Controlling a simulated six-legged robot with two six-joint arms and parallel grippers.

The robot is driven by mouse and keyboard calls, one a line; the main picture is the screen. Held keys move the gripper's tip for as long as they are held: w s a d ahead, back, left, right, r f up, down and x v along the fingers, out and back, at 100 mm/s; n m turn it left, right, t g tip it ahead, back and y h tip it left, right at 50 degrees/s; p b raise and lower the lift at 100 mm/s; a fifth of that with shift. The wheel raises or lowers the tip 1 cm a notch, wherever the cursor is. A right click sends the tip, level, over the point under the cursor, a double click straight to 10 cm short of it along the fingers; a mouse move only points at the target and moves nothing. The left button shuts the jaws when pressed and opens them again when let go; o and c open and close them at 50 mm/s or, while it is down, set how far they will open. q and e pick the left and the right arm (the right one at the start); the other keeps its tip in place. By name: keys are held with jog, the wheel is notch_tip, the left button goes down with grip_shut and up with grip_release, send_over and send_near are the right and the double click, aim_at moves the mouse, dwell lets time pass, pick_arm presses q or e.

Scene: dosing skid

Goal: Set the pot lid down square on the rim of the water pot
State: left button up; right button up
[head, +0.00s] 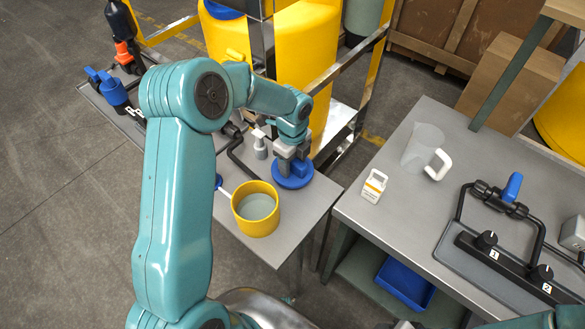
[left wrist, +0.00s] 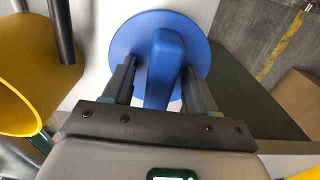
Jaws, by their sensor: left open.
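The pot lid (head: 293,176) is a blue disc with an upright blue handle. It lies at the right end of the left bench, beside the water pot and apart from it. The water pot (head: 257,229) is yellow and open at the top, with greyish contents. My left gripper (head: 291,157) is over the lid. In the left wrist view its open fingers (left wrist: 158,85) stand on either side of the lid's handle (left wrist: 163,62), with the lid's disc (left wrist: 124,42) beyond. A gap shows beside the handle. My right gripper is not in view.
A blue-ended white utensil (head: 222,186) is left of the pot. A small bottle (head: 260,149) stands behind the lid. A gap separates the benches.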

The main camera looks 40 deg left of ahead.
pick_arm(q)
grip_shut()
jog(key=shift+r, duration=0.15)
